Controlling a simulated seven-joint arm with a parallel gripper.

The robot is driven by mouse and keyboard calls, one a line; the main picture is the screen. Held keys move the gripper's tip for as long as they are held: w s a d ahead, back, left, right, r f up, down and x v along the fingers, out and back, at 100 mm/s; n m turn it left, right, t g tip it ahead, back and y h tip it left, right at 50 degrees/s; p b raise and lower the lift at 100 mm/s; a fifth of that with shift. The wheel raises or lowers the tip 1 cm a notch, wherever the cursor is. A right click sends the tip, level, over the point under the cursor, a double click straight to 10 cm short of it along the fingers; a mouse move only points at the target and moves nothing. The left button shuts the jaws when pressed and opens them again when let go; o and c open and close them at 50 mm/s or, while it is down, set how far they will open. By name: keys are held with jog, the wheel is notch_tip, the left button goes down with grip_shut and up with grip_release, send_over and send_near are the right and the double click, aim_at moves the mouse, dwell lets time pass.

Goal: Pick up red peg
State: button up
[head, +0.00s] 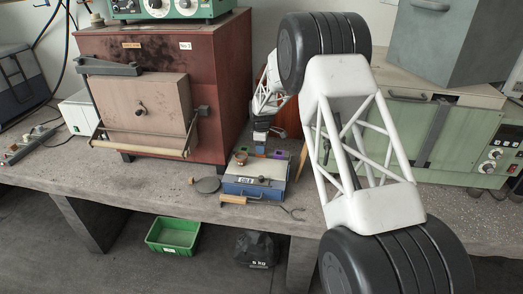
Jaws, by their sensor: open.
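My gripper (261,146) hangs pointing down just above the back of a blue box (240,188) with a pale top, on the bench between the furnace and my large arm link. It is open. On the left of the box's top is a small reddish-orange round thing (241,158); it is too small to tell whether this is the red peg. It lies left of and nearer than my gripper. A purple patch and a green patch also show on the box's top. Small blue shapes show at my fingertips; I cannot tell what they are.
A red-brown furnace (205,90) stands close on the left. A round grey disc (207,185) and a wooden-handled tool (240,201) lie near the box. A pale green oven (460,140) stands at right. A green crate (174,235) is on the floor.

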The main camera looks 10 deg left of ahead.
dwell(0.4)
grip_shut()
jog(key=shift+r, duration=0.8)
notch_tip(320, 180, up, 2)
jog(key=shift+r, duration=0.1)
jog(key=s+d, duration=0.2)
jog(key=s, duration=0.3)
jog(key=s+d, duration=0.1)
jog(key=s, duration=0.4)
jog(key=s+d+r, duration=0.1)
jog(key=s+d, duration=0.1)
jog(key=s, duration=0.3)
jog(key=shift+d+r, duration=0.1)
jog(key=shift+d, duration=0.2)
jog(key=shift+w, duration=0.15)
